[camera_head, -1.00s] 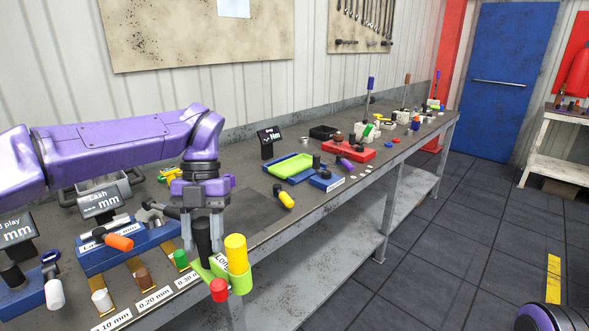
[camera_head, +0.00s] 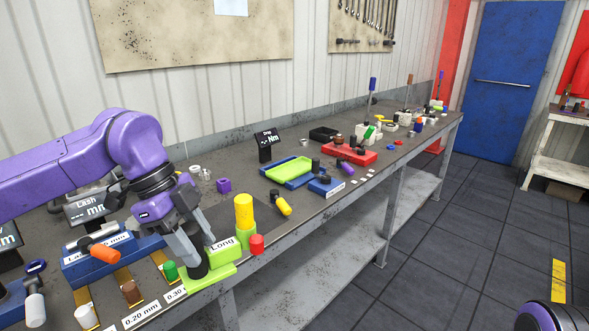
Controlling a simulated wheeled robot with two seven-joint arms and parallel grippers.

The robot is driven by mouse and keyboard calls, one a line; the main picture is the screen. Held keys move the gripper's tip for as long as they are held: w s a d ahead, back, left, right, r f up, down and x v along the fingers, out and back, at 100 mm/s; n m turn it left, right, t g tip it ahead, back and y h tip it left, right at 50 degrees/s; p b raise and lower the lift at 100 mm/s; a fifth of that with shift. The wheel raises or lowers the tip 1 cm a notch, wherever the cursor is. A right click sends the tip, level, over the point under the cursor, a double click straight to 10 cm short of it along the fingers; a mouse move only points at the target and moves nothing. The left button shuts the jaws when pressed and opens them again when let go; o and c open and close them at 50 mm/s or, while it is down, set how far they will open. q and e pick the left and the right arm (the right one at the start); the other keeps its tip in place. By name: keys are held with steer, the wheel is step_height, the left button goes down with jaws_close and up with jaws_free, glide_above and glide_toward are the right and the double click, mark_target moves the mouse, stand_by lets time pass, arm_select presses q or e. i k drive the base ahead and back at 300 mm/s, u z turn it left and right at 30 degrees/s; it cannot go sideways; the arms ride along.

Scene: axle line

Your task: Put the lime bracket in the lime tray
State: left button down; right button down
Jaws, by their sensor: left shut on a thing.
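The lime bracket (camera_head: 245,237) is at the front edge of the bench, lower left of centre. It carries a yellow cylinder, a red piece, a black post and a "Long" label. My left gripper (camera_head: 197,262) points down and is shut on the bracket, around its black post. I cannot tell whether the bracket touches the bench. The lime tray (camera_head: 289,170) stands farther back to the right on a blue base. It looks empty.
A yellow-and-black part (camera_head: 283,206) lies between the bracket and the tray. A purple cube (camera_head: 223,185) is behind the bracket. A blue block (camera_head: 326,187) and a red tray (camera_head: 349,155) stand right of the lime tray. Labelled parts crowd the bench's left end.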

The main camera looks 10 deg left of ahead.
mark_target(290, 171)
steer(key=i, duration=1.8)
